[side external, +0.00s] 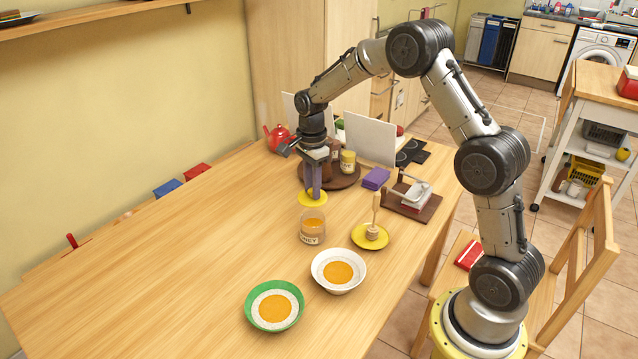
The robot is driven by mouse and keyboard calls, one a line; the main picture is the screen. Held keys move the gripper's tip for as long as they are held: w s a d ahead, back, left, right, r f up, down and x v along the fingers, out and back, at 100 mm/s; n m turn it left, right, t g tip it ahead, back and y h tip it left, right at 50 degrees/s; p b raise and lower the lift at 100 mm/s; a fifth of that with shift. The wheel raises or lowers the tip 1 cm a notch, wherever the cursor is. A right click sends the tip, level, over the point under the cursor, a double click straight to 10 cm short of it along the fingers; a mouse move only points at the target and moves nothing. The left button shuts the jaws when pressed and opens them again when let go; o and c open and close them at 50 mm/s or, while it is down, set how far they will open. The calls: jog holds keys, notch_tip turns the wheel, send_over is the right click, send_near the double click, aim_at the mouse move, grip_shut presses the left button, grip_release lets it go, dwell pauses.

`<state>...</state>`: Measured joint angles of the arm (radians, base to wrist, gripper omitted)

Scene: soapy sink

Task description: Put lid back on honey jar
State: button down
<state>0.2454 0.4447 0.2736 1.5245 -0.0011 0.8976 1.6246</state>
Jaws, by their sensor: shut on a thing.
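The honey jar (313,232) is clear glass with a label and amber honey inside. It stands upright on the wooden table with its top uncovered. The lid (318,202) is a flat yellow disc just behind the jar. My gripper (313,192) points down with purple fingers and is shut on the lid. The lid is apart from the jar's mouth. I cannot tell whether it touches the table or is slightly raised. The fingers hide part of the lid.
A wooden dipper (374,219) stands on a yellow saucer (358,240) right of the jar. A white bowl (317,265) and a green bowl (252,310) are in front. Behind are a round tray (350,181) with jars and purple napkins (376,178).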

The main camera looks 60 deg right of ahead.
jog(key=shift+f, duration=2.95)
jog(key=shift+f, duration=0.2)
jog(key=shift+c, duration=0.6)
grip_release()
jog(key=shift+r, duration=3.55)
grip_shut()
